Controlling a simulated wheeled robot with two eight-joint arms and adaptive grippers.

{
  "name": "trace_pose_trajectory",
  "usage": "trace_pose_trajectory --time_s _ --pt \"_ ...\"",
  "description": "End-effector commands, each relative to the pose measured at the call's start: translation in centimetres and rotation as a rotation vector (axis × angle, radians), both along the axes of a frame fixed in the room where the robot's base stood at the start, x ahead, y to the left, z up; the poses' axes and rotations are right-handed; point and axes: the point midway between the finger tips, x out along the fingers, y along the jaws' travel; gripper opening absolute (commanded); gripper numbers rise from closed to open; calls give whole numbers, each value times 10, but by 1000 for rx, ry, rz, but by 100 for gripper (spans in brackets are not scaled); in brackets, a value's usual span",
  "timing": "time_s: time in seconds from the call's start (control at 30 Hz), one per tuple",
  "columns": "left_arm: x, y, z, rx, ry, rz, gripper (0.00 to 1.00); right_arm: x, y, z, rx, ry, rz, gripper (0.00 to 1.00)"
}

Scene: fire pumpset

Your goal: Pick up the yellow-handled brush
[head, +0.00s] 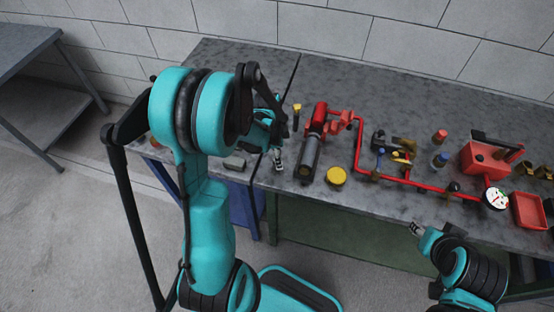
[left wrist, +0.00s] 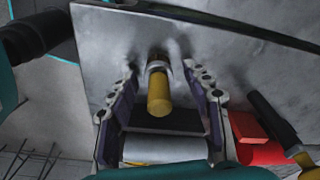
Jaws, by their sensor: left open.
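The yellow-handled brush (left wrist: 160,94) shows in the left wrist view between the fingers of my left gripper (left wrist: 165,76). Its handle points toward the camera and a grey collar sits at its far end. The fingers are open, with a gap on both sides of the handle. My left gripper (head: 278,157) is partly hidden there behind my arm. My right gripper (head: 416,229) is near the table's front edge, too small to read.
A red and grey cylinder (head: 310,150) lies right of the left gripper, beside a yellow round cap (head: 336,176). Red piping (head: 385,177), a red box (head: 484,157), a gauge (head: 496,199) and a red tray (head: 529,211) fill the table's right side.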

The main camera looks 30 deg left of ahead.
Motion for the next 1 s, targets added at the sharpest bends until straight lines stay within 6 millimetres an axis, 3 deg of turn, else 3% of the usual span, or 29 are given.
trace_pose_trajectory --time_s 0.23,0.4,0.43,0.77,1.0 --pt "0 0 -1 0 0 0 50 0 0 0 0 0 0 40" --pt "0 0 -1 0 0 0 5 0 0 0 0 0 0 40" --pt "0 0 -1 0 0 0 0 0 0 0 0 0 0 40" --pt "0 0 0 0 0 0 0 0 0 1 0 0 0 40" --pt "0 0 23 0 0 0 0 0 0 10 0 0 0 40"
